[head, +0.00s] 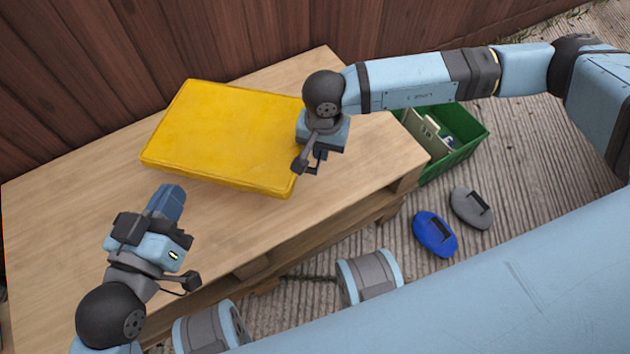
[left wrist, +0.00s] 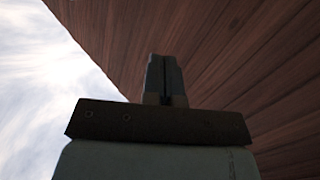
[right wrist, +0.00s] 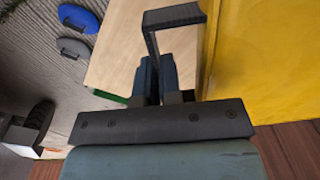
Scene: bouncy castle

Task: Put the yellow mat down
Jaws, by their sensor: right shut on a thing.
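The yellow mat (head: 225,135) is a thick slab over the wooden table top, roughly level. I cannot tell whether its whole underside touches the wood. My right gripper (head: 319,153) is at the mat's right edge. In the right wrist view its fingers (right wrist: 157,80) are closed on a dark bracket-like handle (right wrist: 174,14) beside the yellow mat (right wrist: 265,60). The fingers partly hide the handle. My left gripper (head: 166,202) is shut and empty, above the table in front of the mat's left part. Its closed fingers (left wrist: 164,78) also show in the left wrist view.
The wooden table (head: 60,225) has bare room left of the mat and along its front. A brown plank wall (head: 200,40) stands behind. A green crate (head: 465,130) with items is right of the table. A blue oval thing (head: 432,240) and a grey one (head: 468,212) lie on the ground.

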